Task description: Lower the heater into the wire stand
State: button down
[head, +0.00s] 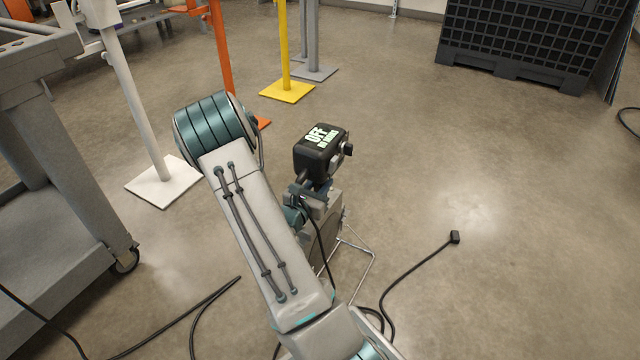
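The heater (313,163) has a black box on top with a pale "OFF" label facing up and a knob on its right side. Its grey plate (333,226) hangs below, partly hidden by my arm. My gripper (313,203) is at the heater's neck, just under the black box, and appears shut on it; the fingertips are mostly hidden. The wire stand (371,268) is a thin bent-wire frame on the floor, showing right of and below the plate. Its left part is hidden by my arm. I cannot tell whether the plate is inside the stand.
A black cable with a plug (454,237) lies on the floor to the right. A grey cart (70,240) stands at left. White (165,188), orange and yellow (287,91) posts stand behind. A black crate (530,45) is at the back right. The right floor is mostly clear.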

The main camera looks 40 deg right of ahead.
jog(key=shift+d+r, duration=0.1)
dwell(0.7)
jog(key=c, duration=1.1)
grip_release()
jog(key=shift+o, duration=1.2)
jog(key=shift+a+f, duration=0.2)
jog(key=shift+f, duration=0.35)
jog(key=o, duration=0.9)
jog(key=shift+r, duration=0.1)
jog(key=shift+c, duration=0.2)
jog(key=shift+r, duration=0.1)
jog(key=shift+s+a, duration=0.25)
jog(key=shift+a, duration=0.3)
jog(key=v, duration=1.1)
jog(key=shift+s+a, duration=0.15)
jog(key=shift+a, duration=0.15)
